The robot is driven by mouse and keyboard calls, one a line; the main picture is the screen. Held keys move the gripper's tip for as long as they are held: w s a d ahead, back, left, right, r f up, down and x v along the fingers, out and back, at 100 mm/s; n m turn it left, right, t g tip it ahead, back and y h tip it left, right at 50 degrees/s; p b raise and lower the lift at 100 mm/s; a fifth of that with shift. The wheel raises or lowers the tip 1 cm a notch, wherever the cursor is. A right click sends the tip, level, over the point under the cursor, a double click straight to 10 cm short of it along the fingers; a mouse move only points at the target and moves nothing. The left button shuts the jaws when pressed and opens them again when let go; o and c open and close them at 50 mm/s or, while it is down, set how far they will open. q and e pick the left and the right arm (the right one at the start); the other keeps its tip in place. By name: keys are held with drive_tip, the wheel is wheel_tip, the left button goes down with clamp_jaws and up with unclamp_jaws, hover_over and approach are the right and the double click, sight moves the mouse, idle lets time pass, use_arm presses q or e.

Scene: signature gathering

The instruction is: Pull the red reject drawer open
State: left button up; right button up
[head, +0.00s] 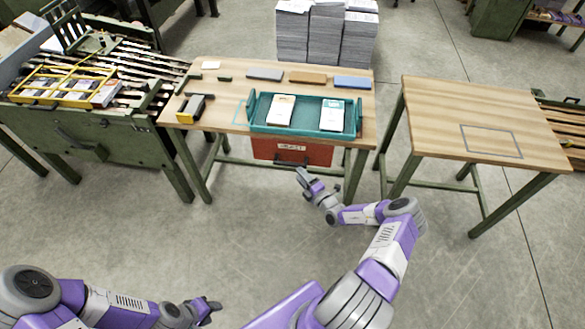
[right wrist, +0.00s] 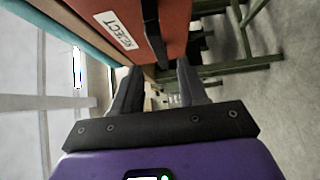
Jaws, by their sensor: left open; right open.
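The red reject drawer (head: 290,151) hangs under the front edge of the middle table, below a teal tray. It looks shut or nearly so. In the right wrist view its red front (right wrist: 182,22) fills the top, with a white REJECT label and a dark bar handle (right wrist: 153,35). My right gripper (head: 303,180) is just below and in front of the drawer. In the right wrist view its open fingers (right wrist: 155,75) point at the drawer, with the handle's end between them; I cannot tell whether they touch it. My left gripper (head: 212,308) is open and empty, low and far from the table.
The teal tray (head: 262,106) holds two stacks of printed sheets. A yellow-and-black tool (head: 195,107) and several flat blocks lie on the middle table (head: 228,68). A second table (head: 450,100) stands right, a green conveyor (head: 125,140) left. The floor in front is clear.

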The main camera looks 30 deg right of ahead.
sight(292, 166)
drive_tip(key=w, duration=0.2)
drive_tip(key=w+b, duration=0.1)
drive_tip(key=w, duration=0.3)
drive_tip(key=shift+w+a+b, duration=0.1)
drive_tip(key=shift+a+b, duration=0.15)
drive_tip(key=shift+b, duration=0.15)
drive_tip(key=shift+c, duration=0.3)
clamp_jaws()
